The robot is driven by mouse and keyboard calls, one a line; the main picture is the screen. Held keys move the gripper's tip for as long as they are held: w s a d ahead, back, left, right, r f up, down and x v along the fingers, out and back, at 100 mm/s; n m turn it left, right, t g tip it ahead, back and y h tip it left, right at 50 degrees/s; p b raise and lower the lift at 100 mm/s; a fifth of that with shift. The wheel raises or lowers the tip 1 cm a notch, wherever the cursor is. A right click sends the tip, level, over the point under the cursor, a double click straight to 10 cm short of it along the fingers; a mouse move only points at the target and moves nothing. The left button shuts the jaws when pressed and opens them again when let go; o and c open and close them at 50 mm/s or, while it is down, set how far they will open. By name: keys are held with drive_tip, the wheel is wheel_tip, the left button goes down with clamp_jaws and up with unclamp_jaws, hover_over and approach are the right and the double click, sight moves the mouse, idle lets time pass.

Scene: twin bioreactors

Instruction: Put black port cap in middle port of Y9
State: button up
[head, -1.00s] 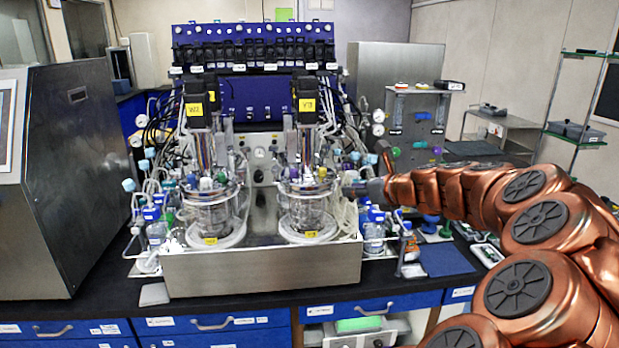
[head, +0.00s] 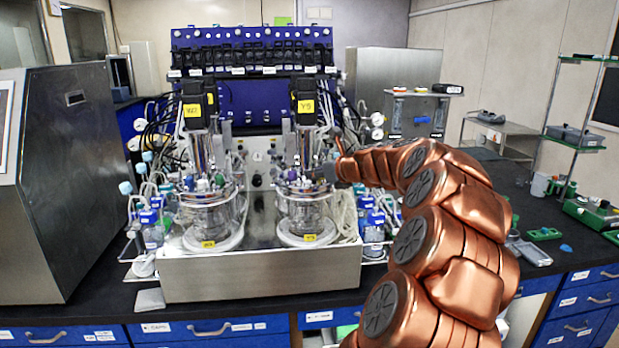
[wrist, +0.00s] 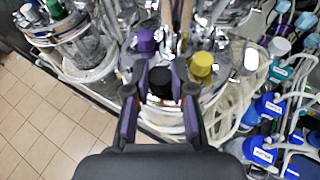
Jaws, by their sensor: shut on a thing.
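The Y9 bioreactor (head: 304,212), a glass vessel with a metal lid and yellow Y9 labels, stands on the right side of the steel base. In the wrist view, a purple cap (wrist: 146,40) and a yellow cap (wrist: 202,65) sit on the lid beneath my gripper. My gripper (wrist: 160,92) is shut on the black port cap (wrist: 160,82), held between its purple-padded fingers. The black cap appears between the purple and yellow caps, over the lid's near edge. The fingers and cap hide the port below, so I cannot tell whether the cap touches it.
The second bioreactor (head: 207,213) stands left of Y9 on the same steel base (head: 260,272). Blue-capped bottles (wrist: 268,105) and pale tubing (wrist: 235,85) crowd the right side of the lid in the wrist view. A large grey cabinet (head: 85,180) stands at far left.

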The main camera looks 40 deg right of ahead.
drive_tip(key=b+x, duration=0.2)
drive_tip(key=x, duration=0.1)
drive_tip(key=shift+w+f+b, duration=0.1)
drive_tip(key=shift+f+b, duration=0.15)
drive_tip(key=shift+b, duration=0.15)
drive_tip(key=o, duration=0.9)
drive_tip(key=shift+f, duration=0.1)
drive_tip(key=shift+c, duration=0.2)
drive_tip(key=b+v, duration=0.2)
drive_tip(key=v, duration=1)
drive_tip(key=shift+b, duration=0.4)
